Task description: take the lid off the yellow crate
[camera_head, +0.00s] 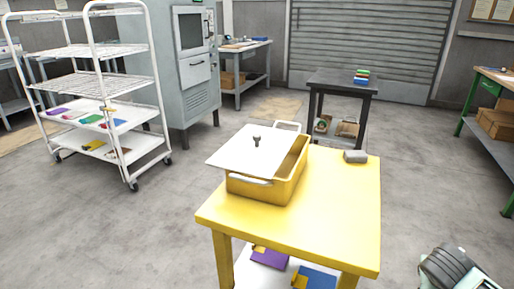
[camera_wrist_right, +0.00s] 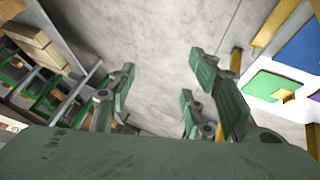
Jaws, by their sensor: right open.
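The yellow crate (camera_head: 288,182) stands on the yellow table (camera_head: 330,215) in the head view. Its white lid (camera_head: 245,158) has a dark knob (camera_head: 256,140) on top. The lid lies askew over the crate's left part and overhangs its left side, leaving a strip along the right uncovered. White handles show at the crate's near and far ends. My right gripper (camera_wrist_right: 157,90) is open and empty in the right wrist view, away from the crate. Part of my right arm shows at the lower right of the head view. My left gripper is not in view.
A grey block (camera_head: 355,156) lies on the table's far right corner. The table's front and right are clear. A white wire cart (camera_head: 100,85) stands at the left, a dark table (camera_head: 340,82) behind. Purple and blue items lie on the shelf below the yellow tabletop.

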